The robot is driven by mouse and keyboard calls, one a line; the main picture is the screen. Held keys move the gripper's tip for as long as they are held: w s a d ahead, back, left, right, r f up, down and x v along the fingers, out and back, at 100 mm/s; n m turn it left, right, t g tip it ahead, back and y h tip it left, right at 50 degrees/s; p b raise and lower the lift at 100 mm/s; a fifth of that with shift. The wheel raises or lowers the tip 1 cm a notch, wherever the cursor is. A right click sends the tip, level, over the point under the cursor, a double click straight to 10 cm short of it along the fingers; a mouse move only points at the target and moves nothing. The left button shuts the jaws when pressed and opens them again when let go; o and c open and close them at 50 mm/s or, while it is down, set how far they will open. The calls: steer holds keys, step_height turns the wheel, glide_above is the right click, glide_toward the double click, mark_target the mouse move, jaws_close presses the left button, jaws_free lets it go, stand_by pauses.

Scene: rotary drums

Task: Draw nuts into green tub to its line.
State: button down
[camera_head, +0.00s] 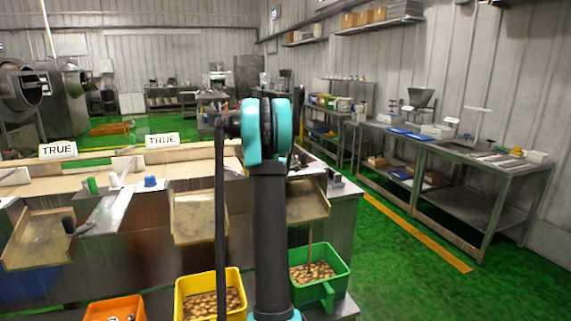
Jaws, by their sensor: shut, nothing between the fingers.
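The green tub (342,283) stands at the lower middle, right of my arm, below a tan chute (308,205). Brown nuts (314,271) cover its visible inside. A thin brown streak (309,238) runs from the chute's lip down into the tub and looks like falling nuts. I cannot make out the tub's line. My upright black arm with its teal joint covers the area left of the chute. My gripper is not visible; the arm hides what is behind it.
A yellow tub (239,283) with nuts stands under a middle chute (199,218), and an orange tub (115,308) is farther left. Another chute (38,240) is at left. Two "TRUE" signs (162,140) stand on the counter. A metal workbench (470,160) lines the right wall; green floor between is clear.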

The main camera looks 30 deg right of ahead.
mark_target(305, 158)
steer(key=shift+s+d, duration=0.2)
steer(key=shift+d, duration=0.6)
steer(key=shift+s+d, duration=0.2)
steer(key=shift+d, duration=0.55)
steer(key=shift+s+d, duration=0.15)
steer(key=shift+d, duration=0.65)
steer(key=shift+s+d, duration=0.2)
steer(key=shift+d, duration=0.55)
steer(key=shift+w+a, duration=0.1)
steer(key=shift+a, duration=0.15)
steer(key=a, duration=0.4)
steer(key=shift+w+a, duration=0.15)
steer(key=shift+a, duration=0.25)
steer(key=v, duration=0.8)
steer(key=shift+s+a, duration=0.2)
steer(key=shift+s, duration=0.15)
